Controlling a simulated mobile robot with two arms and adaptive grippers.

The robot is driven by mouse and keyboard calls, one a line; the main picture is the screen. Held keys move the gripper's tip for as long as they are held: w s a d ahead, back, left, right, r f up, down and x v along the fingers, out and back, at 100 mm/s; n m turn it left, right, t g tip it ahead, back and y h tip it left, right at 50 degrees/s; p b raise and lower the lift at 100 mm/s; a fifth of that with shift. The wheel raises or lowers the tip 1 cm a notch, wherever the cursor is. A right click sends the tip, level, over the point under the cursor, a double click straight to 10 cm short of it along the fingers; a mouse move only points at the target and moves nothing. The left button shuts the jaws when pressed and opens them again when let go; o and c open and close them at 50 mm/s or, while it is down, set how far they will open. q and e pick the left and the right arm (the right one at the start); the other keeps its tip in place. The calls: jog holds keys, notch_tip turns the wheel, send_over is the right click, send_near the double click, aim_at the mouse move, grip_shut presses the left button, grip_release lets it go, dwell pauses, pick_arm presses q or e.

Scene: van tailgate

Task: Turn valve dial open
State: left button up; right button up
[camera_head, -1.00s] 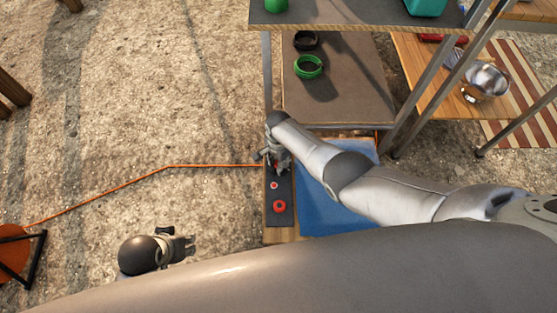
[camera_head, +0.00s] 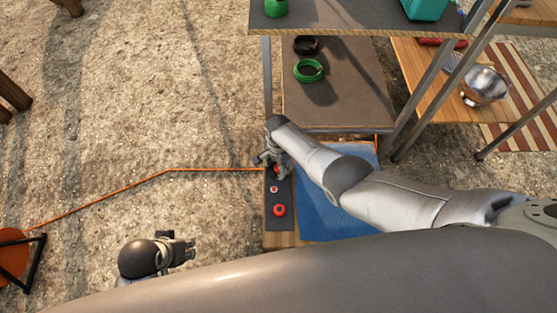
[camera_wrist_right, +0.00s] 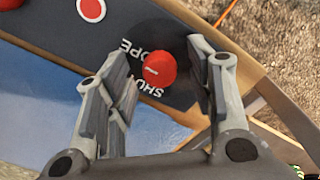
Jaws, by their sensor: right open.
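A red round valve dial (camera_wrist_right: 158,68) with a short white mark sits on a dark panel (camera_wrist_right: 150,30) in the right wrist view. White lettering beside it reads "OPE" and "SHU", partly covered. My right gripper (camera_wrist_right: 157,52) is open, with one finger on each side of the dial; I cannot tell whether they touch it. In the head view my right gripper (camera_head: 270,162) is over the far end of the panel and mostly hides the dial. My left gripper (camera_head: 188,248) is at lower left over bare ground, away from the panel; its jaw opening is unclear.
A red button in a white ring (camera_head: 274,189) and a larger red knob (camera_head: 279,210) are on the same panel. A blue mat (camera_head: 335,215) lies to its right. A metal-framed shelf (camera_head: 345,14) stands beyond. An orange cable (camera_head: 200,169) crosses the open ground at left.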

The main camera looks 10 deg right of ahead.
jog(key=shift+r, duration=0.15)
notch_tip(320, 180, up, 12)
jog(key=shift+f, duration=0.2)
dwell(0.5)
dwell(0.4)
